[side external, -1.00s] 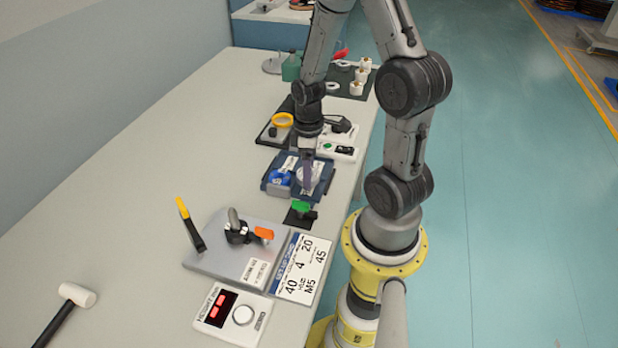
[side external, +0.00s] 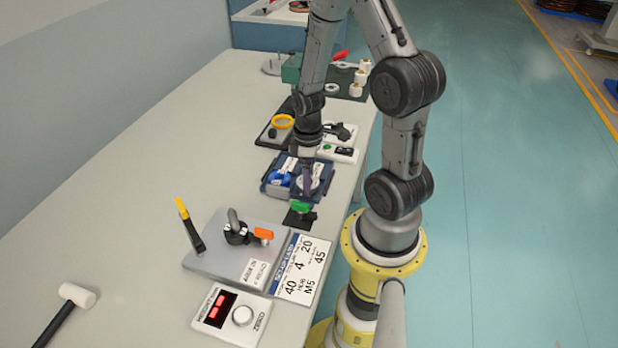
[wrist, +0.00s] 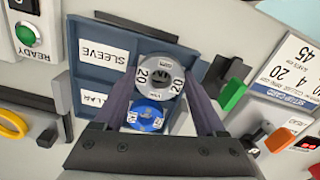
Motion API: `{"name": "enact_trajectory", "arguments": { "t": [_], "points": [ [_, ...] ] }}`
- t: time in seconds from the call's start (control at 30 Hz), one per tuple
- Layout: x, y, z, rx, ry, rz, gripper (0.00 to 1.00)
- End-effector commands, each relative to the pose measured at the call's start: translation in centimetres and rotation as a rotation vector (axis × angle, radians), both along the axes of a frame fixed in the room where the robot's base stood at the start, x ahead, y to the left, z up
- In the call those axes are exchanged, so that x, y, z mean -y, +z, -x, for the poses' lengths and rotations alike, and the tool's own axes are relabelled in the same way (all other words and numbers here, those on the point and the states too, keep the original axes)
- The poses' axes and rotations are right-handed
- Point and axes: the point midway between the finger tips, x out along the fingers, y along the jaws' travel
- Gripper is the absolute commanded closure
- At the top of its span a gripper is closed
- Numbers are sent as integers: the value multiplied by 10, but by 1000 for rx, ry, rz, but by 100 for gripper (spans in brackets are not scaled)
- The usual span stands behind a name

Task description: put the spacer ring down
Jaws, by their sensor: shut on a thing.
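The blue tray (wrist: 85,78) is beneath, with compartments, one labelled SLEEVE and another label partly hidden. In the side view the grey ring (side external: 308,183) is over the tray's right part, between the fingers of my gripper (side external: 307,188). I cannot tell whether it touches the tray. A bright blue round part (wrist: 145,116) lies in the tray just below the ring in the wrist view.
A green-tipped black fixture (side external: 301,211) stands close to the tray's near edge. A grey plate (side external: 222,255) with an orange-handled clamp is nearer the camera. A black tray with a yellow ring (side external: 282,121) and a white READY button box (wrist: 28,36) lie beyond.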

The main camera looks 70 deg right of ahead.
Motion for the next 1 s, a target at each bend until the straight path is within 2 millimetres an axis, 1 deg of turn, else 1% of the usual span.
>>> {"name": "enact_trajectory", "arguments": {
  "t": [0.03,0.17,0.2,0.27,0.37,0.47,0.8,0.9,1.0],
  "points": [
    [-2,-18,2,0,0,0,25],
    [-2,-18,3,-1,0,-1,2],
    [-2,-18,3,-1,0,-1,0],
    [-2,-17,2,0,0,0,0],
    [-1,-9,2,1,0,2,0],
    [-1,5,1,5,0,4,0],
    [-1,79,1,7,0,5,0],
    [-1,95,2,5,0,4,0],
    [-1,107,2,4,0,3,0]
  ]
}}
